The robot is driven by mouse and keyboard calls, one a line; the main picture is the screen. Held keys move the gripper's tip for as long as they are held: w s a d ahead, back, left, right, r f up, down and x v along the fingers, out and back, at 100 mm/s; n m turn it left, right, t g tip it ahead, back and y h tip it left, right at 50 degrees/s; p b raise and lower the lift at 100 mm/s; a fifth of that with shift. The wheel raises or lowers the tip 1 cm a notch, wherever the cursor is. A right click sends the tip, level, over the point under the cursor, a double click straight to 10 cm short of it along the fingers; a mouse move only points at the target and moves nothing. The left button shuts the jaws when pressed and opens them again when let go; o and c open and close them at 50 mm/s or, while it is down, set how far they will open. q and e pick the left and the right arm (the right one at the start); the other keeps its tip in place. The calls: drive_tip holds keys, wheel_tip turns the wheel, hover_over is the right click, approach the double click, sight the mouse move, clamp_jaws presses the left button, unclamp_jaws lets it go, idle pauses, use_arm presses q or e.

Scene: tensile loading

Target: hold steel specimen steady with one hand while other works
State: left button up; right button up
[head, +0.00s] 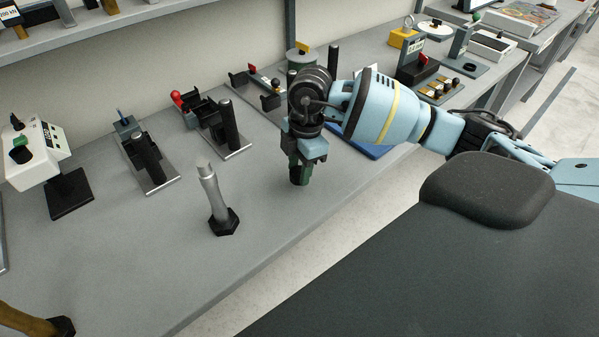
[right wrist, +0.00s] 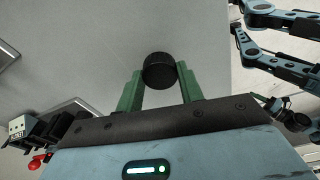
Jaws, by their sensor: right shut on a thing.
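A silver steel specimen (head: 212,190) stands upright in a black hexagonal base on the grey bench, left of my right gripper and apart from it. A brass-coloured specimen (head: 25,320) with a black end lies partly in view at the bottom left. My right gripper (head: 299,172) points down over the bench. Its green fingers are shut on a black round piece (right wrist: 159,70), which shows between the fingertips in the right wrist view. Most of that piece is hidden, so I cannot tell what it is.
Several black fixtures (head: 147,158) stand along the back of the bench (head: 130,250). A white control box (head: 35,152) is at the left. A blue tray (head: 372,150) lies behind my right gripper. The bench front around the silver specimen is clear.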

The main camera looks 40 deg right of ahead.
drive_tip(key=s+a+r, duration=0.2)
drive_tip(key=s+a, duration=0.6)
drive_tip(key=s, duration=0.5)
drive_tip(key=shift+s+a+r, duration=0.2)
drive_tip(key=shift+a+r, duration=0.15)
drive_tip(key=shift+a, duration=0.05)
